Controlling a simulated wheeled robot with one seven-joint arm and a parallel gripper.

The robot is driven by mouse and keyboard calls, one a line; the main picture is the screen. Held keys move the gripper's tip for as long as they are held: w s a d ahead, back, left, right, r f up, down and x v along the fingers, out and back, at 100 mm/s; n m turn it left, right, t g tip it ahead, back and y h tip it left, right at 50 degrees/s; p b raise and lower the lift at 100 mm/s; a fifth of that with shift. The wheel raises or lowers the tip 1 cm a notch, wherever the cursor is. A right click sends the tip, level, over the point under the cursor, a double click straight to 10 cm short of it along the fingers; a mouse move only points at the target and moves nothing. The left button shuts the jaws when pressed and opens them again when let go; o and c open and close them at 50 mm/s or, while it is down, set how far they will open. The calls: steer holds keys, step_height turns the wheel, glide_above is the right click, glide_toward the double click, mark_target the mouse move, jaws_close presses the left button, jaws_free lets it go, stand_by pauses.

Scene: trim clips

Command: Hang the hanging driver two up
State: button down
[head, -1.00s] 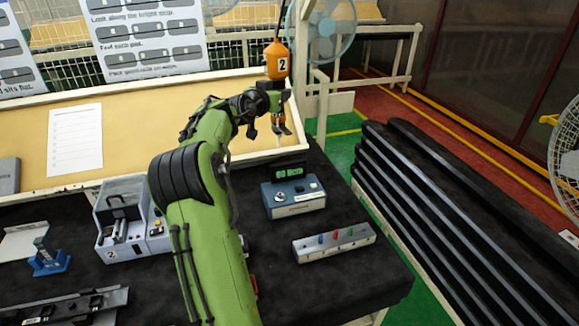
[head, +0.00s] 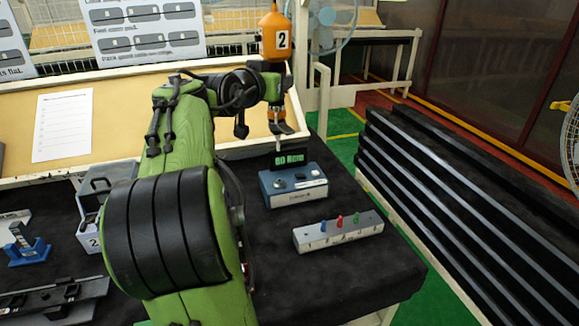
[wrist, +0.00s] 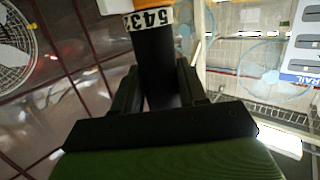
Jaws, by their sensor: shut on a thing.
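In the wrist view the driver's dark shaft (wrist: 157,60) runs between my fingers, and an orange part with a number band lies beyond. My gripper (wrist: 155,88) is shut on this shaft. In the head view my wrist hides most of the fingers. The driver hangs roughly upright above the bench, over a blue-grey display box.
The blue-grey display box (head: 293,187) stands under the driver. A grey block with coloured bits (head: 338,231) is to its front right. A grey case marked 2 (head: 93,215) is partly behind my arm. Dark stacked rails (head: 460,215) fill the right side. Dark bench is clear at the front right.

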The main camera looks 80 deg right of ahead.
steer(key=shift+s+a+f, duration=0.1)
steer(key=shift+a, duration=0.4)
steer(key=shift+a+r, duration=0.1)
steer(key=shift+r, duration=0.25)
steer(key=shift+r+p, duration=0.7)
steer(key=shift+r, duration=0.15)
jaws_free()
